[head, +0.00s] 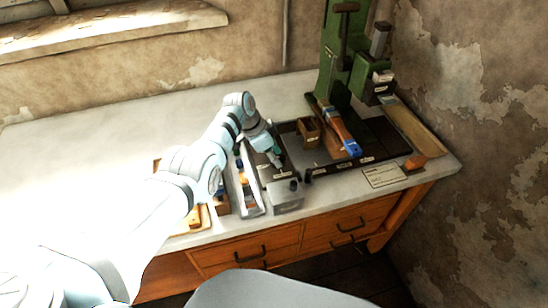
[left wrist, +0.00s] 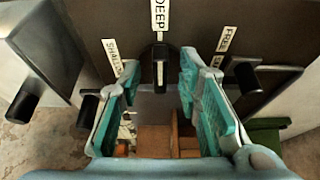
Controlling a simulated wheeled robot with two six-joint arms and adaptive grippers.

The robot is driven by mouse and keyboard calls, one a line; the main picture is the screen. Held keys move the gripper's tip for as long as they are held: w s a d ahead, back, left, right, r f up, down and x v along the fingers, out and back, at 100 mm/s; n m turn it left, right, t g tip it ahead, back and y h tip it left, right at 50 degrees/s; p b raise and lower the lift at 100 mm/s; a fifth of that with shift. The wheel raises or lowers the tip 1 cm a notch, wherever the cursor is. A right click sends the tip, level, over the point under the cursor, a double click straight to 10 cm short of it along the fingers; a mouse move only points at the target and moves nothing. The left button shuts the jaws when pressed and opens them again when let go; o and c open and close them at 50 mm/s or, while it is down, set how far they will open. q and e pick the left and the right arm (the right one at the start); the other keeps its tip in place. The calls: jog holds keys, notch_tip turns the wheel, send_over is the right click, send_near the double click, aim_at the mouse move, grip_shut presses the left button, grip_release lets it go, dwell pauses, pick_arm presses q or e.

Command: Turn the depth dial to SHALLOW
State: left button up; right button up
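The depth dial (left wrist: 160,54) is a small dark knob in the left wrist view, directly below the DEEP label (left wrist: 159,14). A pale mark on it lines up with that label. The SHALLOW label (left wrist: 114,56) is to its left, partly covered by a finger. My left gripper (left wrist: 158,72) is open, with its teal fingers on either side of the dial; I cannot tell whether they touch it. In the head view my left gripper (head: 274,156) is at the left part of the green press (head: 335,70) base and hides the dial. My right gripper is not in view.
A FREE label (left wrist: 226,40) and a black peg (left wrist: 245,76) are close right of the fingers. A grey box (head: 287,197), a narrow tray (head: 246,192) and a wooden box (head: 309,133) crowd the gripper. The left of the bench (head: 70,150) is clear.

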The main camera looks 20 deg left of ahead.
pick_arm(q)
jog(key=shift+c, duration=0.8)
grip_shut()
